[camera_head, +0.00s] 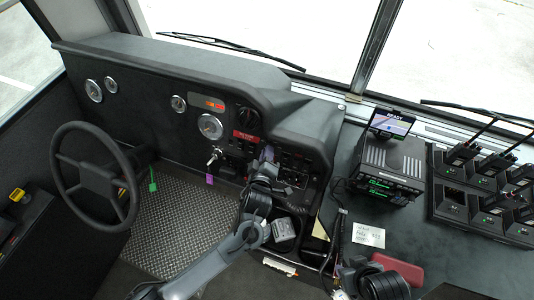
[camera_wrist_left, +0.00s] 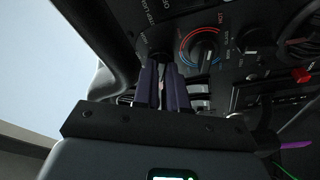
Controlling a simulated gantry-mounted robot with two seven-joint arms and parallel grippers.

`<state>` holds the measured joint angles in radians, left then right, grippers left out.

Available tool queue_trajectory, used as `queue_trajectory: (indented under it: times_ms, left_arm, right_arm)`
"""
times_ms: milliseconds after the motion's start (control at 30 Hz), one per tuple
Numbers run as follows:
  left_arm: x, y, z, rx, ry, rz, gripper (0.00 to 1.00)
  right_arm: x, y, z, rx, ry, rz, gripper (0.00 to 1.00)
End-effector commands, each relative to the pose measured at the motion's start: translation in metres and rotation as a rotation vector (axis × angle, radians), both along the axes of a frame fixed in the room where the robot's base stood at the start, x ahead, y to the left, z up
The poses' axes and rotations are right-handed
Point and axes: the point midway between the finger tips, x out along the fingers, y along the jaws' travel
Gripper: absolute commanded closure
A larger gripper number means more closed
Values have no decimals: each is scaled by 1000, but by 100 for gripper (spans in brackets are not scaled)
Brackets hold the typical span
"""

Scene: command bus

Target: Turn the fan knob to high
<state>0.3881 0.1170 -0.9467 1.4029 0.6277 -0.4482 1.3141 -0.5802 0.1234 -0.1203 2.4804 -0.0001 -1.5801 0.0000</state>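In the left wrist view a round dial with a red and blue ring marked HOT (camera_wrist_left: 202,47) sits on the black panel. A second black knob (camera_wrist_left: 252,42) is to its right; its small lettering is too blurred to read. I cannot tell for certain which control is the fan knob. My left gripper (camera_wrist_left: 161,68) has its two dark fingers nearly parallel with a narrow gap, left of the dial; what is at their tips is hidden. In the head view my left gripper (camera_head: 267,158) is at the lower dash panel. Dark parts of my right arm (camera_head: 383,282) show at the bottom edge; its fingers are not clear.
A steering wheel (camera_head: 97,178) stands at the left. A key with a purple tag (camera_head: 210,178) hangs left of my left gripper. A radio unit (camera_head: 391,165) with a screen and several handheld radios (camera_head: 490,168) are on the right counter.

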Motion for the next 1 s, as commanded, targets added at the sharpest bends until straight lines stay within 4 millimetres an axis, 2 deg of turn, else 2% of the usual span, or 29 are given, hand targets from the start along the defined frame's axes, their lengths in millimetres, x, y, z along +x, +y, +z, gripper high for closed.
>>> queue_trajectory:
  times_ms: [533,1000]
  left_arm:
    - [0,1,-2,69,-25,-26,100]
    - [0,3,-3,414,-156,-160,100]
  right_arm:
    - [0,0,-2,0,0,-1,57]
    - [0,2,-2,8,0,-5,57]
